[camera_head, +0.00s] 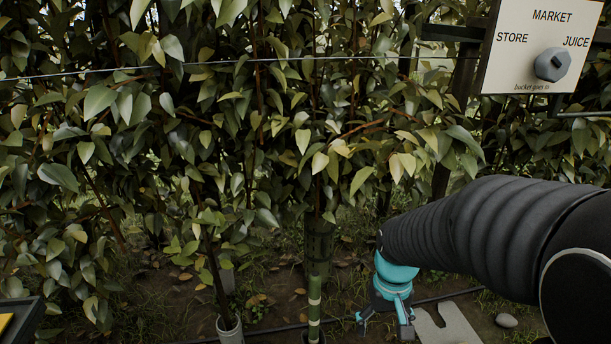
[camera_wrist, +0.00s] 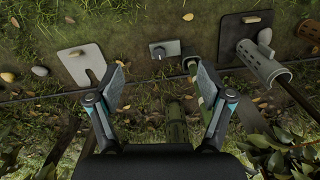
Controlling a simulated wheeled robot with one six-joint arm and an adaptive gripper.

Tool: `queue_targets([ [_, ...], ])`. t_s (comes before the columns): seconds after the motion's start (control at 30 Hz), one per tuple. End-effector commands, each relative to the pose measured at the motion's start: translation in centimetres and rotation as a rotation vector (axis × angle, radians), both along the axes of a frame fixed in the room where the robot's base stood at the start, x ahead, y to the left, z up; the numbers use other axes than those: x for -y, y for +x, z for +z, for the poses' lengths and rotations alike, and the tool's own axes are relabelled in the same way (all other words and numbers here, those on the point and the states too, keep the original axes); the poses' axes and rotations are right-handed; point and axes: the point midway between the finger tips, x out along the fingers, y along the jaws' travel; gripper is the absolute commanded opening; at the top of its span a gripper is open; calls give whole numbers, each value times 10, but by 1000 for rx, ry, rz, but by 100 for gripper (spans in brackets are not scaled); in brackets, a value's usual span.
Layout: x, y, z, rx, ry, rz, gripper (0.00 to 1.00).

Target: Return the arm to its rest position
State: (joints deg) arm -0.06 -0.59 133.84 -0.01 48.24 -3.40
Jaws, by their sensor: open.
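My gripper (camera_head: 384,326) hangs at the end of my black ribbed arm, low at the right of centre in the head view. Its teal and dark fingers point down towards the ground, in front of the foliage. In the wrist view my gripper (camera_wrist: 162,78) has its two fingers spread wide apart, with nothing between them but ground and small items farther off. It holds nothing. The arm reaches in from the right edge of the head view and hides part of the ground there.
Dense foliage (camera_head: 240,120) fills the back, crossed by a wire. A sign (camera_head: 520,80) with a grey knob (camera_head: 552,64) hangs upper right. A notched grey plate (camera_head: 447,325) lies beside my gripper. A pale tube (camera_head: 229,330) and banded stake (camera_head: 314,310) stand left of it.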

Motion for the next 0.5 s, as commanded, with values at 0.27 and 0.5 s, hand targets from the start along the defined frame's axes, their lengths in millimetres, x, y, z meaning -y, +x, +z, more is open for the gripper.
queue_targets([
  [0.27, 0, -39, 67, 125, 2, -54, 80],
  [0.5, 0, -69, 115, 256, 7, -61, 80],
])
